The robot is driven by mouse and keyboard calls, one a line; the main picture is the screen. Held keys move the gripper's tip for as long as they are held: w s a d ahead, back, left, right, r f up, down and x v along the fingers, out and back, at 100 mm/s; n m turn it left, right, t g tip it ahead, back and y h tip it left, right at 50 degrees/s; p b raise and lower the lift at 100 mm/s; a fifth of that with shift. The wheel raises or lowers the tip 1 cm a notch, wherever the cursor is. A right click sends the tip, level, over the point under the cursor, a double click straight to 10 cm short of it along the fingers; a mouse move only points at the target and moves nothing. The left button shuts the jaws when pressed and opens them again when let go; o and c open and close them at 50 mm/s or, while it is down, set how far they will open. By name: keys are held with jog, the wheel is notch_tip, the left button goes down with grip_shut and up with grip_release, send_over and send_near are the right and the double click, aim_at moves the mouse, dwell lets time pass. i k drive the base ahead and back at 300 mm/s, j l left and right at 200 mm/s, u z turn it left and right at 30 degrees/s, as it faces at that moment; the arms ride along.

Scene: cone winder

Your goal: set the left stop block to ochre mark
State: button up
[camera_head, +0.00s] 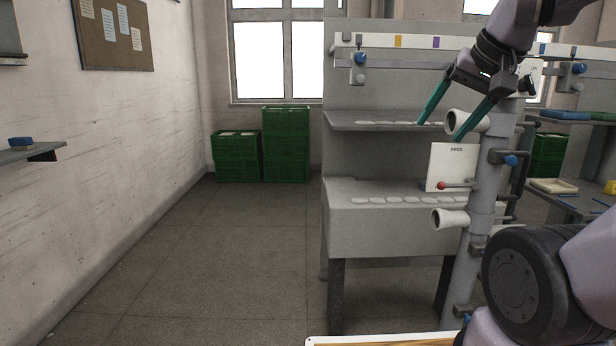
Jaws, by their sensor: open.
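The left stop block (360,69) is a small grey block with a blue knob, hanging on the pale rail (378,42) near its left end. The ochre mark (398,41) is a small yellow-brown patch on the rail, to the right of the block and apart from it. My gripper (440,130) has two teal fingers spread apart, with nothing seen between them. It is right of and lower in the picture than the block and the mark, in front of the machine. It touches neither of them.
A purple mark (436,43) is further right on the rail. A second blue-knobbed block (574,71) is at far right. A grey post (484,190) with pale cones stands close to my gripper. Green crates (286,145) stand at the back; the floor at left is clear.

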aim_at(357, 72)
jog(key=j+z, duration=0.3)
jog(key=j, duration=0.45)
jog(key=k+j+z, duration=0.1)
jog(key=j+z, duration=0.2)
jog(key=j, duration=0.5)
